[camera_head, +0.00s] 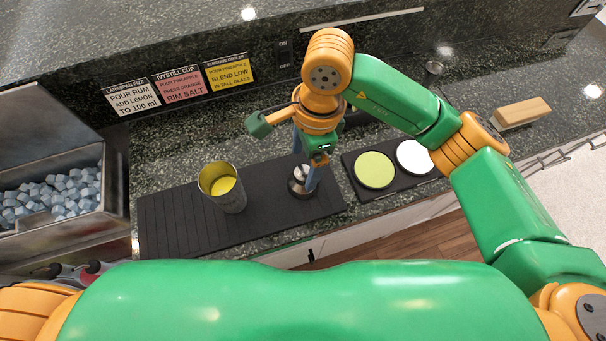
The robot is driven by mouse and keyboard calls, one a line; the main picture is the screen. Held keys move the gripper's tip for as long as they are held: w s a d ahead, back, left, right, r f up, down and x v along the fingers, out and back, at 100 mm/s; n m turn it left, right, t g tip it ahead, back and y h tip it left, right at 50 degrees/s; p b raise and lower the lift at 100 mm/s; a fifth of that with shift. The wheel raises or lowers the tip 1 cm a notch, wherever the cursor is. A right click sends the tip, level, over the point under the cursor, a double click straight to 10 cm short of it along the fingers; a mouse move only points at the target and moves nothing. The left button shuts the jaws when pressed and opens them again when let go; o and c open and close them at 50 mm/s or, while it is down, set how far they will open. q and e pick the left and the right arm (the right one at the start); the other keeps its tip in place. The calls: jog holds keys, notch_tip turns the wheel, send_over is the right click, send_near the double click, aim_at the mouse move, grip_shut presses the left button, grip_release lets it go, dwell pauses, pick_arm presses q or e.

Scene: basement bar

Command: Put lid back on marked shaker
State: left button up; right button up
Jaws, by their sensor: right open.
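The shaker (233,201) is a metal cup standing upright and uncovered on the black ribbed mat (170,222), with yellow liquid inside. A small dark mark shows on its side. A metal lid (298,187) with a dark base sits at the right part of the same mat, apart from the shaker. My left gripper does not show.
An ice bin (52,222) is at the left. Right of the mat, a tray (391,186) holds a green disc (374,169) and a white disc (413,156). A wooden block (522,112) lies at the far right. Instruction signs (181,86) line the back wall.

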aim_at(303, 171)
notch_tip(303, 171, down, 4)
jog(key=shift+s+a+r+p, duration=0.1)
jog(key=shift+r+p, duration=0.1)
jog(key=shift+p, duration=0.5)
jog(key=shift+f, duration=0.3)
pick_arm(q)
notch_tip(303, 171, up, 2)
pick_arm(e)
grip_shut()
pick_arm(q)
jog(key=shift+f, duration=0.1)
pick_arm(e)
jog(key=shift+r, duration=0.1)
